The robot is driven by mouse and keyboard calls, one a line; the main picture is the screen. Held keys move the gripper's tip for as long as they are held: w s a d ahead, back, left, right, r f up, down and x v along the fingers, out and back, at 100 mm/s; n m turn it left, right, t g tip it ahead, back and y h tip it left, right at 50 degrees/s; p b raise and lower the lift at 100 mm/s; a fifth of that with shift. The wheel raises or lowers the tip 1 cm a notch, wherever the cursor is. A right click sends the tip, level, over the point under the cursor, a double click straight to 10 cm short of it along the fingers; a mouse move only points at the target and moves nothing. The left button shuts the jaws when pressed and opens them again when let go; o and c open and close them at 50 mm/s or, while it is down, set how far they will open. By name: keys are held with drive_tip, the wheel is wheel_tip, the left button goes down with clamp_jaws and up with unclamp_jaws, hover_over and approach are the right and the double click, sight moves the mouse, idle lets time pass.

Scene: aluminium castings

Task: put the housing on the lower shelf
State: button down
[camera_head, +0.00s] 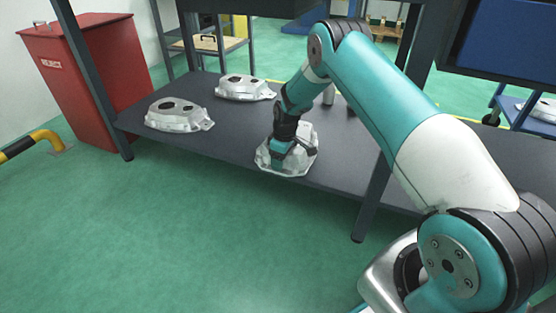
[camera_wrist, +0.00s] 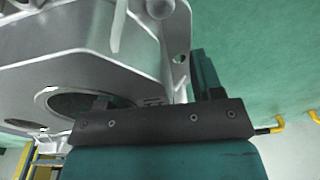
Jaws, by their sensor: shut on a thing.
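In the wrist view the housing (camera_wrist: 100,45) fills the upper left, with a round opening near the gripper (camera_wrist: 190,110). The jaws' contact with it is partly hidden. From the head view I cannot tell whether the housing rests on the shelf or hangs just above it.
Two similar castings stand on the shelf, one at the left (camera_head: 178,115) and one further back (camera_head: 243,88). A red reject bin (camera_head: 85,75) stands left of the shelf. A shelf post (camera_head: 372,200) is right of the housing. Free shelf lies between the castings.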

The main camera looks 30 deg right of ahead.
drive_tip(key=shift+w, duration=0.15)
drive_tip(key=shift+c, duration=0.9)
unclamp_jaws()
drive_tip(key=shift+f, duration=0.1)
